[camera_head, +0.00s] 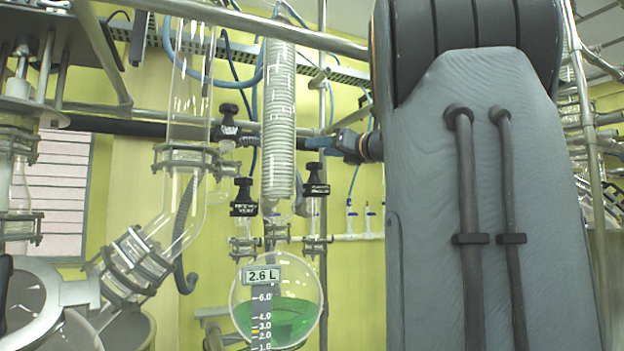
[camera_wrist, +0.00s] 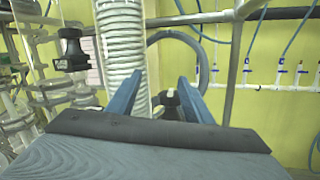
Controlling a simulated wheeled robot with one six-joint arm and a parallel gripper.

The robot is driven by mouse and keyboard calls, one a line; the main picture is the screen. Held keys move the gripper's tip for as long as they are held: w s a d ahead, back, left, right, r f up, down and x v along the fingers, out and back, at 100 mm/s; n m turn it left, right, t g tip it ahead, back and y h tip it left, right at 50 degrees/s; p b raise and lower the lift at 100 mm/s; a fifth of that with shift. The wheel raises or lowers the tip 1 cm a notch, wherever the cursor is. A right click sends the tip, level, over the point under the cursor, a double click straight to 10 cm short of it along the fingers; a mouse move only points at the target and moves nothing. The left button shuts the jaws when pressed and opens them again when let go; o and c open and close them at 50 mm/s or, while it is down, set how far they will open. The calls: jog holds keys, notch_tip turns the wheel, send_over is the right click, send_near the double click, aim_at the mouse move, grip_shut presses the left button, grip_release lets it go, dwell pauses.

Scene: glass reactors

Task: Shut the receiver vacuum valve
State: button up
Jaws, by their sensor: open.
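Several black-handled valves show by the coil condenser in the head view. One valve (camera_head: 316,180) stands right of the coil above the receiver flask; its small label is not readable, so I cannot be sure it is the receiver vacuum valve. Another (camera_head: 243,197), left of the coil, has a label that seems to end in "vent". My gripper (camera_head: 338,145) is just above and right of the right-hand valve. In the wrist view, my gripper (camera_wrist: 161,79) has its blue fingers apart, with a dark valve knob (camera_wrist: 170,99) between or beyond them, partly hidden. Contact cannot be told.
The glass receiver flask (camera_head: 278,303) holds green liquid and has a 2.6 L tag. The coil condenser (camera_head: 279,115) stands close left of my fingers. A third black valve (camera_head: 229,122) is higher left. Metal rails cross above; small taps (camera_wrist: 279,72) line the wall at right.

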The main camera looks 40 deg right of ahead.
aim_at(320, 163)
jog(key=f, duration=0.1)
jog(key=d+f+n+g, duration=0.1)
jog(key=s+f+n, duration=0.1)
jog(key=shift+s+d+f+g+b, duration=0.1)
jog(key=shift+d+f+g+b, duration=0.25)
jog(key=shift+d+g+b, duration=0.05)
jog(key=shift+w+p, duration=1.4)
jog(key=shift+w, duration=2.4)
jog(key=shift+h, duration=0.4)
jog(key=c, duration=0.8)
